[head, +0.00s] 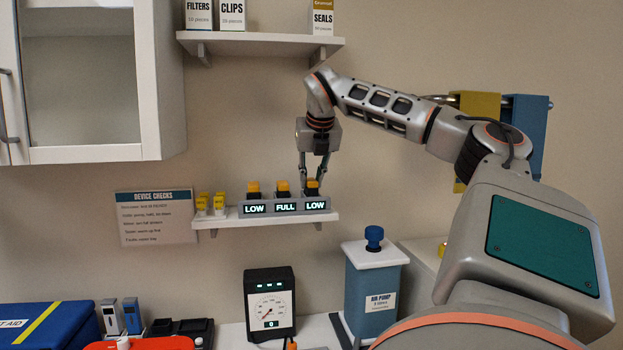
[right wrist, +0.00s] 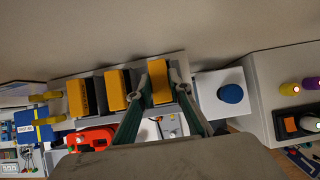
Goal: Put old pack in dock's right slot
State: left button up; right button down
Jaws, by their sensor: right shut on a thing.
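The dock (head: 270,211) is a grey strip on a small wall shelf, with three lit labels reading LOW, FULL and LOW from left to right. A black pack with a yellow top (head: 312,187) is at the dock's right slot, above the right LOW label. My right gripper (head: 313,178) points down and is shut on this pack; in the right wrist view its yellow top (right wrist: 160,82) lies between the two fingers. I cannot tell whether the pack is fully seated. Similar packs stand in the left slot (head: 253,189) and the middle slot (head: 283,189). My left gripper is not in view.
Below are a gauge (head: 269,303), a blue air pump (head: 372,285) and a blue first aid box (head: 45,325). An upper shelf (head: 260,42) with boxes hangs above.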

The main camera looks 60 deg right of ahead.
dwell(0.4)
jog(key=c, duration=1.8)
grip_release()
jog(key=shift+o, duration=0.2)
jog(key=v, duration=0.7)
jog(key=shift+r, duration=0.2)
jog(key=shift+s+a+f, duration=0.15)
jog(key=shift+s, duration=0.05)
